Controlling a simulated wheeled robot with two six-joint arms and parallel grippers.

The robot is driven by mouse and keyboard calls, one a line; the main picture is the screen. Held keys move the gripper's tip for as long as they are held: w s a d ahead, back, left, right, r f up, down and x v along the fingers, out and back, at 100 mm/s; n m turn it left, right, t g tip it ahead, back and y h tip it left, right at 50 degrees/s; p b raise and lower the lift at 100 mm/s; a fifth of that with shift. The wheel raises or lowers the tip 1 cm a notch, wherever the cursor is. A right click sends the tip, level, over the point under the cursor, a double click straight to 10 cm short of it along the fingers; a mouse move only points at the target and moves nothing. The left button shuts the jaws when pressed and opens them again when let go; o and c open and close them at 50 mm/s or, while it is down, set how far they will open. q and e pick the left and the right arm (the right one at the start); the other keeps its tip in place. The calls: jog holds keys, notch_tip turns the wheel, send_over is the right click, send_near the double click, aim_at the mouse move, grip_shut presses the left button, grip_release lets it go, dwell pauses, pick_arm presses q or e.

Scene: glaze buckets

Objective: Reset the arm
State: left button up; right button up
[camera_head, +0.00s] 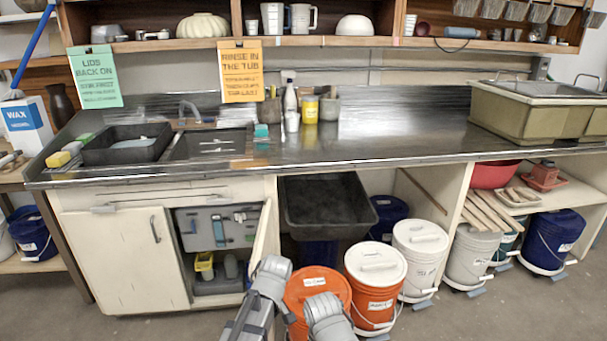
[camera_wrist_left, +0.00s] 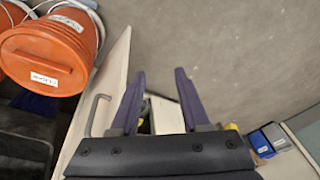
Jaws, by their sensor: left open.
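My left gripper (camera_wrist_left: 160,75) is open and empty in the left wrist view, with its two dark purple fingers apart. Behind the fingers are an open white cabinet door (camera_wrist_left: 108,82) with a metal handle and part of the cabinet inside. In the head view, grey links of my arms (camera_head: 265,285) show at the bottom middle, in front of the open door (camera_head: 264,232) and an orange bucket (camera_head: 315,287). The left fingers cannot be made out there. My right gripper is not in view.
A second orange bucket (camera_head: 376,278) and white lidded buckets (camera_head: 420,247) stand right of my arms under the counter (camera_head: 340,150). A black tub (camera_head: 327,205) sits below the counter. The grey floor (camera_wrist_left: 240,50) is clear beyond the left fingers.

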pick_arm(q)
jog(key=s+a+m+h, duration=0.3)
jog(key=s+a+m, duration=0.2)
jog(key=s+m, duration=0.3)
jog(key=s+d+m+g+y, duration=0.15)
jog(key=s+d+m, duration=0.4)
jog(key=d, duration=0.55)
notch_tip(320, 180, up, 16)
jog(key=p, duration=1.6)
jog(key=shift+a+f, duration=0.2)
jog(key=shift+f, duration=0.05)
jog(key=shift+w, duration=0.1)
